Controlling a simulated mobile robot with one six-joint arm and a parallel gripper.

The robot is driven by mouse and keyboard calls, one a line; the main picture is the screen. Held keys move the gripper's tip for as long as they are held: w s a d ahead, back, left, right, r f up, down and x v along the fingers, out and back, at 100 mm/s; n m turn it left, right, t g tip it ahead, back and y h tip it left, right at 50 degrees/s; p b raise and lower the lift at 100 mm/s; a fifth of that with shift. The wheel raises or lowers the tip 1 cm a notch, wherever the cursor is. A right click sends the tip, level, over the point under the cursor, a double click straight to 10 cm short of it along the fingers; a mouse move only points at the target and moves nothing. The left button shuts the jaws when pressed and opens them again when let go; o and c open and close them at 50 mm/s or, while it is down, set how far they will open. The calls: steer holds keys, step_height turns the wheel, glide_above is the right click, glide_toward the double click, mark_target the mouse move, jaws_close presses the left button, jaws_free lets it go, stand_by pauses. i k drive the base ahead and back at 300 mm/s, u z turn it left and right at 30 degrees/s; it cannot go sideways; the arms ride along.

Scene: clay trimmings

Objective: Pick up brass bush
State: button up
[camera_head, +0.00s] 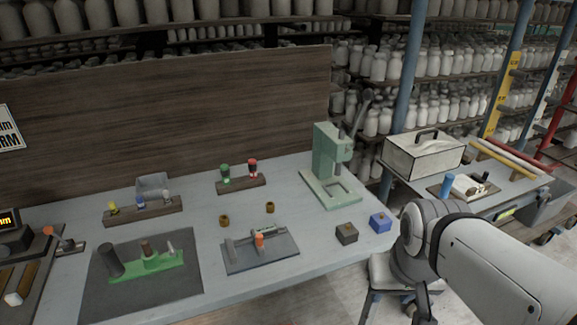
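Two small brass-coloured rings stand apart on the grey bench top (320,255). One brass bush (224,221) is at the left, and the other brass bush (270,208) is farther right and slightly back. I cannot tell which of them the task names. Both stand free, with nothing touching them. My arm enters from the lower right and ends in a dark part, seemingly my gripper (424,302), low at the bottom edge, well right of both bushes. Its fingers are too small and dark to show whether they are open or shut.
A grey fixture with an orange part (260,241) lies just in front of the bushes. Behind stands a wooden rack with green and red pieces (240,184). A green press (330,165) and dark and blue blocks (380,222) are to the right. A green part (145,266) lies on a dark mat.

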mark_target(269, 206)
steer(key=u, duration=0.15)
steer(key=i, duration=0.9)
steer(key=u, duration=0.6)
steer(key=k, duration=0.9)
steer(key=u, duration=0.2)
steer(key=i, duration=0.9)
steer(key=z, duration=0.1)
